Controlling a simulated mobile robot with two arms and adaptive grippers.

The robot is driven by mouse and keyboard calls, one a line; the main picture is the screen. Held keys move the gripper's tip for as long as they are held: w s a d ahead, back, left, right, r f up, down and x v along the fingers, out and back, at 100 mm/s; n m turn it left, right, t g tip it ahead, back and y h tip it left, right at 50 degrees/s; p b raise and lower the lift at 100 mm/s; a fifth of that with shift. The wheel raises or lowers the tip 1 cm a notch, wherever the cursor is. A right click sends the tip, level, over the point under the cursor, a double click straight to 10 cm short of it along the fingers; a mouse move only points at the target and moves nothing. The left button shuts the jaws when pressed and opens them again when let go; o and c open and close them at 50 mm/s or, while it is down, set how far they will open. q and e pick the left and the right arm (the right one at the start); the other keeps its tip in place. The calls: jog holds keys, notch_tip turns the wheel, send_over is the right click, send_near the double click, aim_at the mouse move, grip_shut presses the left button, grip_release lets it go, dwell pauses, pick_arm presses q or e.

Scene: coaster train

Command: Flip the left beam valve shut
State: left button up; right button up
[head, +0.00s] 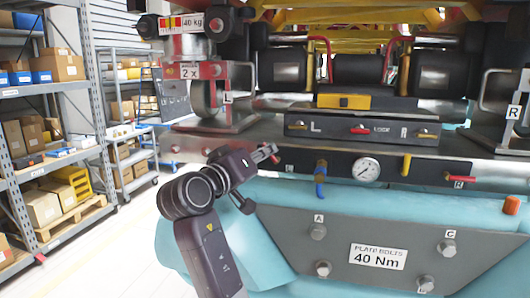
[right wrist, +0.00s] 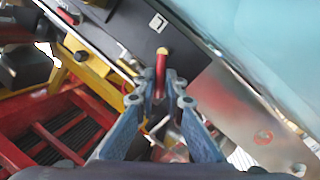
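A dark panel on the train's beam carries a red-handled valve at its left end. In the right wrist view, this left beam valve (right wrist: 161,62) shows as a red handle with a yellow end below an L label. My right gripper (head: 270,154) is at the left end of the panel in the head view and hides most of the handle there. In the right wrist view my right gripper's fingers (right wrist: 161,88) are close on both sides of the handle, and it appears shut on it. My left gripper is not identifiable.
To the right on the panel are a blue lever (head: 320,180), a round gauge (head: 366,169), a yellow handle (head: 406,164) and a red handle (head: 460,179) near an R label. Below is a bolted grey plate (head: 330,246). Shelves (head: 50,130) stand at left.

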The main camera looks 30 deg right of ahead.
grip_shut()
jog(key=shift+s+d+r+m+b, duration=0.15)
jog(key=shift+s+m+b, duration=0.05)
jog(key=shift+m+b, duration=1)
jog(key=shift+s+d+r+m+y+b, duration=0.2)
jog(key=shift+m+y+b, duration=0.35)
jog(key=shift+m, duration=0.45)
pick_arm(q)
jog(key=shift+s+f+b, duration=0.15)
jog(key=shift+s+f, duration=0.05)
jog(key=shift+f, duration=0.55)
jog(key=shift+s+f+b, duration=0.2)
jog(key=shift+s+f, duration=0.05)
jog(key=shift+f, duration=0.55)
jog(key=shift+s+f+b, duration=0.15)
jog(key=shift+s+f, duration=0.05)
jog(key=shift+f, duration=0.55)
pick_arm(e)
jog(key=shift+s+d+r+m+y, duration=0.1)
jog(key=shift+s+d+m+y, duration=0.05)
jog(key=shift+m, duration=0.35)
jog(key=shift+s+d+m+y, duration=0.1)
jog(key=shift+s+m, duration=0.05)
jog(key=shift+m, duration=0.35)
jog(key=shift+o, duration=1.9)
grip_release()
jog(key=shift+d, duration=0.1)
notch_tip(320, 180, up, 10)
